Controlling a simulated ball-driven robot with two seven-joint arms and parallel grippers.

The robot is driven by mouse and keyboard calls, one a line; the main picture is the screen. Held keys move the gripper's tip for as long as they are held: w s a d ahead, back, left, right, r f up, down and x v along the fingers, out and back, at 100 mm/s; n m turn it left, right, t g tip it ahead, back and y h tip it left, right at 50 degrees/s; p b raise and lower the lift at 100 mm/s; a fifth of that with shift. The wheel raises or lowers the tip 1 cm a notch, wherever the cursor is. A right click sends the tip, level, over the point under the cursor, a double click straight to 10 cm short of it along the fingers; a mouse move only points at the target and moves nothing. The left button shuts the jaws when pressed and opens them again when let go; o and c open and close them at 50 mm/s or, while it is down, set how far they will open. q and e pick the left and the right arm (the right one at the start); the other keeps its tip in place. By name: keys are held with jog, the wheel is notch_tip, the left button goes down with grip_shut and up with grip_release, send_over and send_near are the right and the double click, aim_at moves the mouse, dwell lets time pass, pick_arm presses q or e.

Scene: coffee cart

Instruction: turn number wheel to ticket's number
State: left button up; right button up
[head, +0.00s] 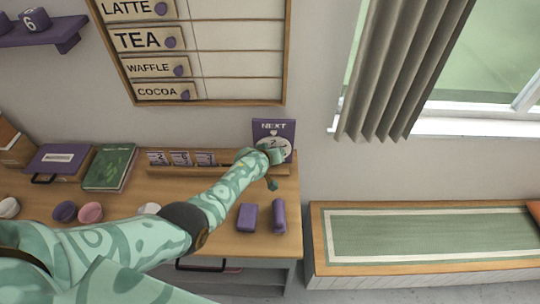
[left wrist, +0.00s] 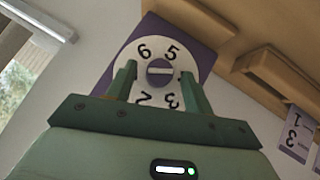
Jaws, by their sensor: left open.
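The number wheel (left wrist: 158,48) is a white disc on a purple board (head: 287,130) marked NEXT. In the left wrist view it shows 6, 5, 3 and a partly covered digit around a purple hub with a pale bar. In the head view a digit like 2 shows at its top, under a small white pointer. My left gripper (left wrist: 158,68) is open, one finger on each side of the hub; contact is unclear. In the head view my left gripper (head: 272,158) covers the wheel's lower part. Number tickets (head: 181,159) stand in a wooden rack (head: 160,170); the first two read 2 and 6, the third is unclear.
Two purple blocks (head: 247,217) lie at the counter's right end. A green book (head: 110,166), a purple box (head: 58,158) and several cups stand to the left. A menu board (head: 235,65) hangs above. A bench (head: 420,235) stands at right.

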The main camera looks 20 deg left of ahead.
pick_arm(q)
jog(key=p+v, duration=0.8)
jog(key=v, duration=0.8)
jog(key=shift+s, duration=0.1)
